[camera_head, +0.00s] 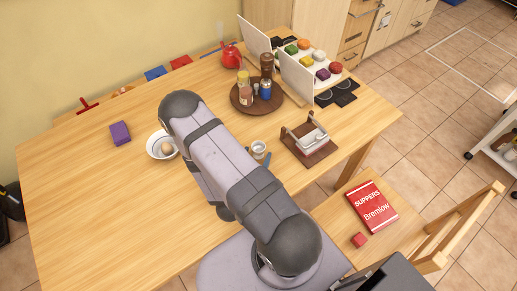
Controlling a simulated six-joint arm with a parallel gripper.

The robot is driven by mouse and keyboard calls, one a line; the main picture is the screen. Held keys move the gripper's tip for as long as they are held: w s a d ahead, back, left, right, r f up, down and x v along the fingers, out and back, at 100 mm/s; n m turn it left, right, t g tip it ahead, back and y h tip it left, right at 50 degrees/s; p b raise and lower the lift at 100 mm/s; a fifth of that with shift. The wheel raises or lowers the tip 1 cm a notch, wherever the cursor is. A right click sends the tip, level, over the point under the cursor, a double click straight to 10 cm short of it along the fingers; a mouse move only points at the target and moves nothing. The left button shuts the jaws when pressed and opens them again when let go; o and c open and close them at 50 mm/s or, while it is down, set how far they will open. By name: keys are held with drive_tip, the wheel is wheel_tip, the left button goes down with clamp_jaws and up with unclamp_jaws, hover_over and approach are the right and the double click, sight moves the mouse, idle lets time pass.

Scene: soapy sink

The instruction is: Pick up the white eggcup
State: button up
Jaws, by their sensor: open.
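The white eggcup (258,148) is a small pale cup on the wooden table, just right of my arm's upper link. It appears upright, and my arm hides the area to its left. My gripper (265,162) is mostly hidden behind my own arm. Only a small grey-blue part of it shows, close to the near side of the eggcup. I cannot tell whether it touches the cup. The gripper is open and nothing shows held in it.
A white bowl (151,146) with an egg stands left of my arm, near a purple sponge (120,133). A round board (238,102) with bottles is behind. The table's left front is clear.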

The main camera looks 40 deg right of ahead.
sight(257, 153)
drive_tip(key=shift+x, duration=0.75)
drive_tip(key=c, duration=1.1)
drive_tip(key=shift+r, duration=0.2)
wheel_tip(257, 153, up, 7)
drive_tip(key=shift+f, duration=0.15)
drive_tip(key=shift+r, duration=1.4)
